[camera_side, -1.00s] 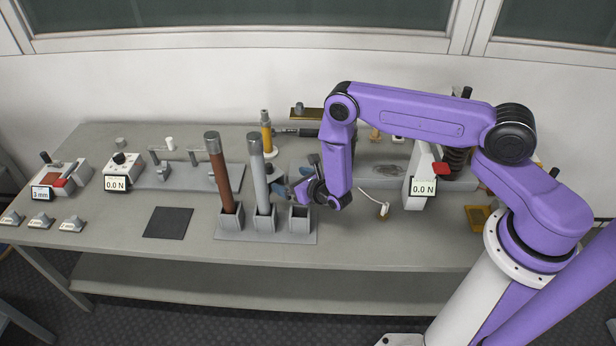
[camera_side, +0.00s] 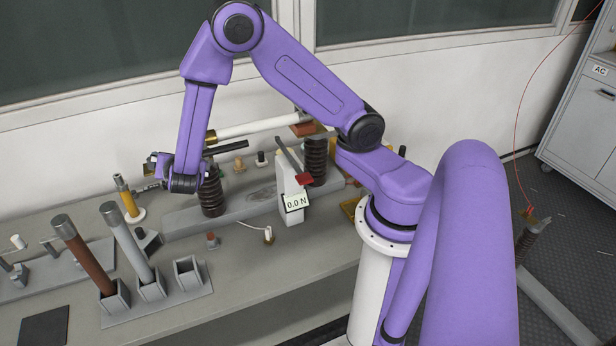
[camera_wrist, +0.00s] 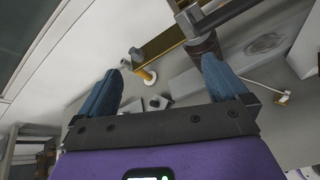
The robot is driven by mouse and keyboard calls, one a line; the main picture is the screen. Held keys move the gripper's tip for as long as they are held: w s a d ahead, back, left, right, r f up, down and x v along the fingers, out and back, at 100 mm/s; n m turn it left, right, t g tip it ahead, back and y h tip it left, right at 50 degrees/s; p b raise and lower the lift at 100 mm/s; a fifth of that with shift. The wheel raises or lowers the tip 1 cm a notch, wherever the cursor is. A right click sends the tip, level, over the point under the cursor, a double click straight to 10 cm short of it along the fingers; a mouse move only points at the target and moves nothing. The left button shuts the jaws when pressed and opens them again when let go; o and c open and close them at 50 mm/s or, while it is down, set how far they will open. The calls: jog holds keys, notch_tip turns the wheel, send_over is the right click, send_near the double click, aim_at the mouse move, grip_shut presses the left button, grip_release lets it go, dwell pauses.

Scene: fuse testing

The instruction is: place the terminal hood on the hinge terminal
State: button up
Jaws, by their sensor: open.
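My gripper (camera_side: 160,168) is in the air near the top of the left dark ribbed insulator (camera_side: 212,193) in the side view. In the wrist view my gripper (camera_wrist: 165,82) has its two blue fingers wide apart, with nothing held between them. A brass bar (camera_wrist: 160,42) and a dark post (camera_wrist: 203,45) lie beyond the fingers there. I cannot surely pick out the terminal hood. I cannot tell which metal part is the hinge terminal; my arm hides part of the left insulator's top.
A white tube (camera_side: 250,127) runs behind my arm. A right ribbed insulator (camera_side: 315,162) and a force gauge (camera_side: 291,188) reading 0.0 N stand right of my gripper. A brown rod (camera_side: 84,257) and a grey rod (camera_side: 132,241) stand in holders. The front table is partly clear.

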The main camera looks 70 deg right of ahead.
jog(key=s+r+m+g+y, duration=0.1)
jog(key=s+r+m+g, duration=0.1)
jog(key=s, duration=0.5)
jog(key=s+r+m+g+y, duration=0.1)
jog(key=s+r+m+g, duration=0.1)
jog(key=s, duration=0.4)
jog(key=shift+s+r+m, duration=0.4)
jog(key=shift+m, duration=0.4)
jog(key=s+a+r+m+g+y, duration=0.1)
jog(key=s+y, duration=0.1)
jog(key=s, duration=0.4)
jog(key=s+a+m+g+y, duration=0.1)
jog(key=s+g+y, duration=0.1)
jog(key=s, duration=0.4)
jog(key=s+a+r+m+g+y, duration=0.1)
jog(key=s+m+g+y, duration=0.1)
jog(key=s, duration=0.4)
jog(key=shift+s+r+y, duration=0.15)
jog(key=shift+r+y, duration=0.15)
jog(key=shift+y, duration=0.2)
jog(key=c, duration=0.4)
jog(key=shift+s, duration=0.2)
jog(key=c, duration=0.5)
jog(key=shift+o, duration=0.2)
jog(key=shift+w+a, duration=0.1)
jog(key=shift+a, duration=0.05)
